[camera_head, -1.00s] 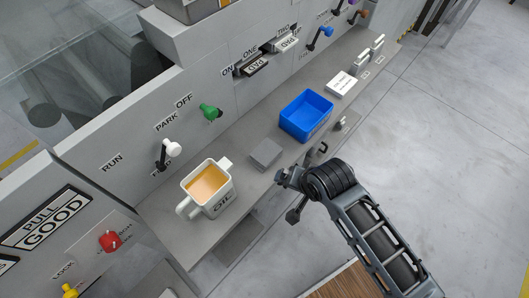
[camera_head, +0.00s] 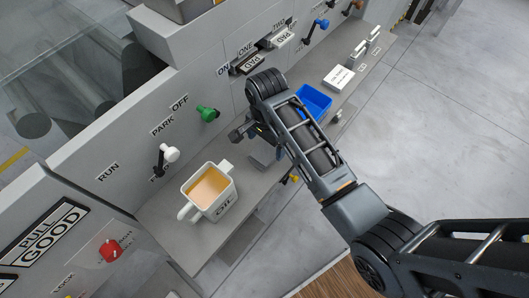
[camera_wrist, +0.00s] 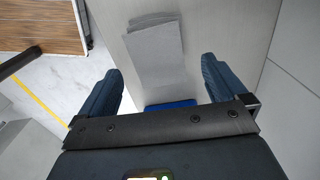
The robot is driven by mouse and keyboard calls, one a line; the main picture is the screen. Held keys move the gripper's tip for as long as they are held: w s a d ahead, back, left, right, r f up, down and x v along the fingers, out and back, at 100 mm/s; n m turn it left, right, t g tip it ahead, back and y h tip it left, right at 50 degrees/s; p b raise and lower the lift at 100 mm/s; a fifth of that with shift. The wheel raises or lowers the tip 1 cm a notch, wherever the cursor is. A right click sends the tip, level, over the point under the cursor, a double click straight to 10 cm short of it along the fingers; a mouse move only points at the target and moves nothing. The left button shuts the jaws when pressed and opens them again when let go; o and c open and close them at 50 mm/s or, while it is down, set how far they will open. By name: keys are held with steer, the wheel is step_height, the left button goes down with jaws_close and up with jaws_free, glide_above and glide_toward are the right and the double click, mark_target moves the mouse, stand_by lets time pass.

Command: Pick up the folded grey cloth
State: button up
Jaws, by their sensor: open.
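The folded grey cloth (camera_head: 261,157) lies flat on the grey shelf, to the right of the cup and partly hidden by my arm in the head view. In the wrist view the cloth (camera_wrist: 155,45) is a layered grey rectangle, beyond and between my fingertips. My gripper (camera_wrist: 162,70) is open, with its two dark blue fingers spread wide and nothing held. It is above the shelf near the cloth. The exact height over the cloth is hard to tell. In the head view my arm hides most of the gripper.
A white cup (camera_head: 212,193) marked OIL, with orange-brown liquid, stands left of the cloth. A blue bin (camera_head: 316,101) stands to the right, partly behind my arm. Levers, including a green one (camera_head: 207,113) and a white one (camera_head: 169,154), stick out from the panel behind.

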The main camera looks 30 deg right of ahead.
mark_target(266, 150)
steer(key=shift+f, duration=2.4)
steer(key=shift+c, duration=0.4)
steer(key=shift+s, duration=0.1)
steer(key=c, duration=1)
steer(key=shift+r, duration=0.15)
steer(key=shift+r, duration=0.6)
step_height(266, 150, up, 3)
steer(key=s+d+r, duration=0.1)
steer(key=d+r, duration=0.1)
steer(key=d, duration=0.1)
steer(key=s+d+r, duration=0.2)
steer(key=d, duration=0.1)
steer(key=s+d+r, duration=0.2)
steer(key=d, duration=0.2)
steer(key=shift+s+d+r, duration=0.1)
steer(key=shift+s+r, duration=0.15)
steer(key=shift+r, duration=0.05)
